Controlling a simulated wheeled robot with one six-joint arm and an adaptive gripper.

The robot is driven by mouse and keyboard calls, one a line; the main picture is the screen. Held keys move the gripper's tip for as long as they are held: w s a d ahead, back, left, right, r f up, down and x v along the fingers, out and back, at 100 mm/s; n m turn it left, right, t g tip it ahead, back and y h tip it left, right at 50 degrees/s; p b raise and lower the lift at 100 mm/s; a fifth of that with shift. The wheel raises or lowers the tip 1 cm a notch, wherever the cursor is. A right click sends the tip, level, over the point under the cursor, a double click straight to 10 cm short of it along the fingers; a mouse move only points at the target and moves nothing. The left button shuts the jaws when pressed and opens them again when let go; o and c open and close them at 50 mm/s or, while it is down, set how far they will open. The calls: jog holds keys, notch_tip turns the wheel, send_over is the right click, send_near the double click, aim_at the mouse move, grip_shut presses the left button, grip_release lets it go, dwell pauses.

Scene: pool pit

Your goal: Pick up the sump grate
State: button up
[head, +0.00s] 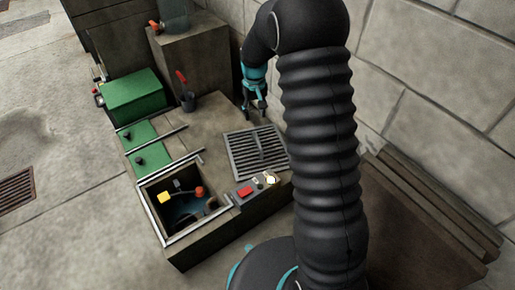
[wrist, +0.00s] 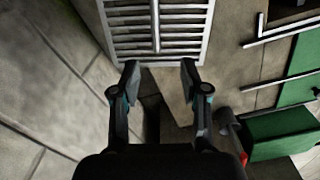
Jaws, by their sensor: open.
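The sump grate (head: 247,157) is a flat metal grate of parallel bars with a raised bar along its middle. It lies on top of the low concrete block in the head view, left of my arm. In the wrist view the grate (wrist: 128,31) fills the top middle, cut off by the frame edge. My gripper (head: 255,108) hangs above the block beyond the grate's far edge in the head view. In the wrist view my gripper (wrist: 159,78) is open and empty, its fingertips pointing toward the grate's near edge. The height gap between them is unclear.
An open pit (head: 149,215) with floats inside is at the block's front left. A small panel with a red button (head: 245,191) sits beside the grate. A block wall (head: 440,70) rises right.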

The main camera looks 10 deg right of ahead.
aim_at(257, 139)
jog(key=f, duration=0.6)
jog(key=f+b, duration=0.1)
jog(key=f, duration=0.2)
jog(key=shift+s+d+f, duration=0.15)
jog(key=shift+s+f, duration=0.1)
jog(key=shift+d+f+b, duration=0.15)
jog(key=shift+f+b, duration=0.1)
jog(key=shift+f, duration=1.1)
jog(key=shift+d+f+b, duration=0.15)
jog(key=shift+f+b, duration=0.05)
jog(key=shift+f, duration=1.1)
grip_shut()
jog(key=shift+r, duration=0.1)
